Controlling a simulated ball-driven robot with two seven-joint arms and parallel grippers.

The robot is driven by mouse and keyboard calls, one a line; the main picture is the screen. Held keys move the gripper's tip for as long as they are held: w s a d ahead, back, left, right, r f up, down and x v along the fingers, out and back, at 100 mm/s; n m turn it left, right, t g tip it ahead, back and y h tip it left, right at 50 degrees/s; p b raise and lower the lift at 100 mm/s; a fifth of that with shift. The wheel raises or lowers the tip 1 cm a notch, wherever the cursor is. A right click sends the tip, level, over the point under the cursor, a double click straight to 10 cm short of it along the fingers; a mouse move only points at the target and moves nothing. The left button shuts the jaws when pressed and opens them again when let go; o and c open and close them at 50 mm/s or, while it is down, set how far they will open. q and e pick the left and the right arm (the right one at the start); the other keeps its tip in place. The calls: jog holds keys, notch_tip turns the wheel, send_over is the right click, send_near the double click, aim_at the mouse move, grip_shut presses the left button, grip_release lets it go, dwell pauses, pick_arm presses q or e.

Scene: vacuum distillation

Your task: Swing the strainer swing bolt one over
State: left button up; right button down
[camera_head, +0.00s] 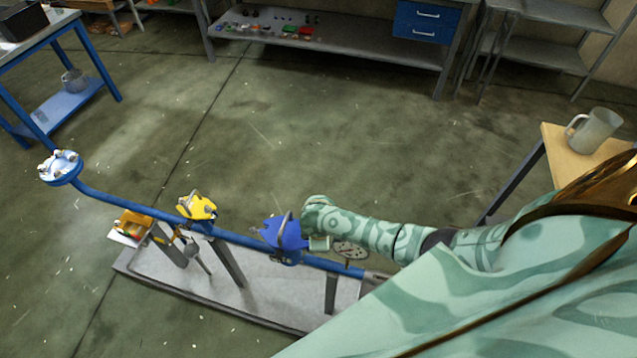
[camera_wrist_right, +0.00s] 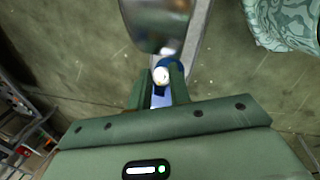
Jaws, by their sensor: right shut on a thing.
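A blue fitting with a grey bar over its top (camera_head: 284,234), apparently the strainer, sits on the blue pipe. My right arm comes in from the right, and my right gripper (camera_head: 319,243) is at this fitting's right side. In the right wrist view my right gripper (camera_wrist_right: 162,88) is shut on a small part with a pale round end (camera_wrist_right: 161,75), apparently the swing bolt. A blue piece (camera_wrist_right: 172,67) shows just behind it. The bolt's lower part and its angle are hidden. My left gripper is not in view.
A yellow-topped fitting (camera_head: 197,207) and a blue flanged end (camera_head: 60,167) are farther left along the pipe (camera_head: 130,205). The pipe stands on a grey base (camera_head: 250,300). A wooden-topped table with a jug (camera_head: 594,131) is at right. The floor behind is clear.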

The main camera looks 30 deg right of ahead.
jog(key=shift+r, duration=0.1)
jog(key=shift+w+a+r+g+h+p, duration=0.2)
jog(key=shift+w+a+g+h+p, duration=0.2)
jog(key=shift+g+h+p, duration=0.15)
jog(key=shift+w+a+g+h+b, duration=0.3)
jog(key=shift+w+g+h+b, duration=0.15)
jog(key=shift+g, duration=0.1)
jog(key=shift+w+a+h+b, duration=0.15)
jog(key=shift+h+b, duration=0.15)
jog(key=shift+w+a+n+g+h+b, duration=0.2)
jog(key=shift+w+a+g+h+b, duration=0.3)
jog(key=shift+b, duration=0.85)
jog(key=shift+w+a+n+g+h+b, duration=0.2)
jog(key=shift+g+h+b, duration=0.3)
jog(key=shift+g+b, duration=0.6)
jog(key=shift+r, duration=0.1)
jog(key=c, duration=1.5)
grip_release()
jog(key=shift+c, duration=0.2)
